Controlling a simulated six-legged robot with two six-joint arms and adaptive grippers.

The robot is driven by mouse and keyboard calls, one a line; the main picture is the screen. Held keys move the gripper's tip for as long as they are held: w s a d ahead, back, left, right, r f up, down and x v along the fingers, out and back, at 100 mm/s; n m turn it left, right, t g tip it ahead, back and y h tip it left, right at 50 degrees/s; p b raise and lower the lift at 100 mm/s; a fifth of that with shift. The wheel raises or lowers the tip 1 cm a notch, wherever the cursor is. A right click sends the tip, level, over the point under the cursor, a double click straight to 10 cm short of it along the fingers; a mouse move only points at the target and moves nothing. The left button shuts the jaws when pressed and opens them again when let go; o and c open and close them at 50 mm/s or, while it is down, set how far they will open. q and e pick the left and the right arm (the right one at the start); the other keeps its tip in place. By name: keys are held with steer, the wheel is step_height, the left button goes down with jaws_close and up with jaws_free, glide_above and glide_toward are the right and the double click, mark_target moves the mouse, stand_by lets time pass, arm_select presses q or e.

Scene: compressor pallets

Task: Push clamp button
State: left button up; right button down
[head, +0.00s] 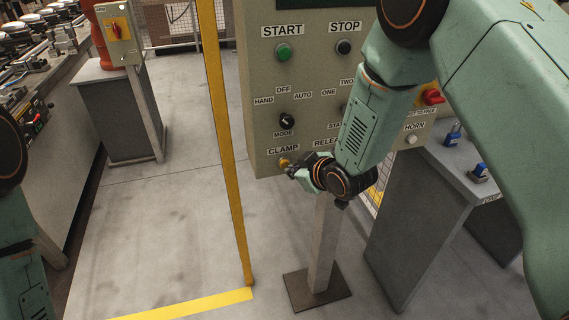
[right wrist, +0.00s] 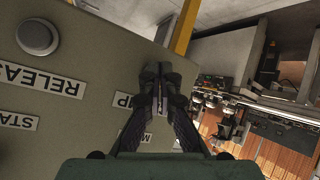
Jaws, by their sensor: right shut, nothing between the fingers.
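The olive-grey control panel (head: 262,80) stands in the middle of the head view. The small yellow clamp button (head: 283,162) sits just under the CLAMP label (head: 283,150) near the panel's lower left. My right gripper (head: 291,171) is shut and empty, its tips right by the clamp button; I cannot tell whether they touch it. In the right wrist view the closed fingers (right wrist: 161,72) cover most of the CLAMP label, and the button is hidden. My left gripper is out of view; only parts of my left arm show at the left edge.
The panel also has a green START button (head: 284,51), a black STOP button (head: 344,46) and a MODE knob (head: 287,121). A grey round button (right wrist: 38,38) lies near the RELEASE label in the wrist view. A yellow post (head: 223,130) stands left of the panel.

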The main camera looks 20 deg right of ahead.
steer(key=shift+w, duration=0.4)
stand_by(0.6)
steer(key=shift+s, duration=0.8)
steer(key=s+p, duration=0.1)
steer(key=s, duration=0.5)
steer(key=shift+p, duration=0.35)
steer(key=shift+d, duration=0.15)
stand_by(0.5)
